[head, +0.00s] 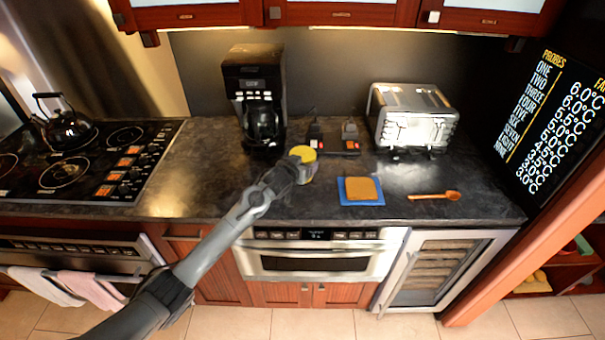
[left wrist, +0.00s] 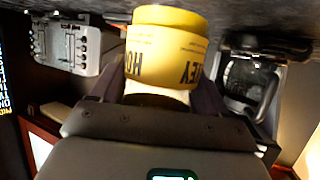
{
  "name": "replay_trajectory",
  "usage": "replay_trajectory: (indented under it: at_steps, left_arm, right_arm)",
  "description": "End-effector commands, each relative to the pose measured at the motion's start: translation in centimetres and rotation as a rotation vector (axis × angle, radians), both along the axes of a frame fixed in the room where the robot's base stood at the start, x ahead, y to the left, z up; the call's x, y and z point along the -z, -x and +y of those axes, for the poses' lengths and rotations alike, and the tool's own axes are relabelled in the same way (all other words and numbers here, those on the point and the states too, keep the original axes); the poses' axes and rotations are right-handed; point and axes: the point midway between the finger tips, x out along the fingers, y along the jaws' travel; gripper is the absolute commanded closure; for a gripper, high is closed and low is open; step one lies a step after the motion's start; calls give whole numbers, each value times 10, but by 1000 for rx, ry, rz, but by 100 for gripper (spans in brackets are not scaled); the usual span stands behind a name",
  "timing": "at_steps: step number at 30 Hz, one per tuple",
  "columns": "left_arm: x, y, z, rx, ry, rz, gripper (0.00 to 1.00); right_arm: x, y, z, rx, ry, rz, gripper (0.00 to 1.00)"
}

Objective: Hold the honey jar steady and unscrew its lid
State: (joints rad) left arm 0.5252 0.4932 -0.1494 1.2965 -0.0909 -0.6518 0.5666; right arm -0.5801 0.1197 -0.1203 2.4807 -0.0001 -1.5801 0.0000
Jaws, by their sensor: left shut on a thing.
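The honey jar (head: 308,166) stands on the dark countertop, with its yellow lid (head: 302,153) on top. My left gripper (head: 299,172) reaches in from the left and is shut around the jar's side. In the left wrist view the jar (left wrist: 165,62) shows its yellow label with dark lettering, between the fingers of my left gripper (left wrist: 160,92). My right gripper is not in view.
A black coffee maker (head: 256,100) stands behind the jar. A toaster (head: 412,116) is at the back right. A slice of bread on a blue mat (head: 346,198) and a wooden spoon (head: 436,195) lie right of the jar. A stove (head: 80,160) is at left.

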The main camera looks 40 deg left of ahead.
Motion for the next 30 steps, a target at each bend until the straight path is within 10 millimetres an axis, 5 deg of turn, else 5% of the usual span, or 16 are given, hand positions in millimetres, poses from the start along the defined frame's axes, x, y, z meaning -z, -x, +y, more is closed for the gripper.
replay_trajectory:
  at_steps: [9,23,24,28,30]
  left_arm:
    - [34,0,0,-1,-1,-1,100]
    - [41,0,0,-1,0,-1,100]
    - [42,0,0,-1,0,0,20]
    - [42,0,0,-1,0,0,1]
    - [42,0,0,-1,0,0,0]
  right_arm:
    - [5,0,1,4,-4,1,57]
    - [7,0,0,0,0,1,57]
    - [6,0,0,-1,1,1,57]
    - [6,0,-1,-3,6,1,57]
    - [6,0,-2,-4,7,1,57]
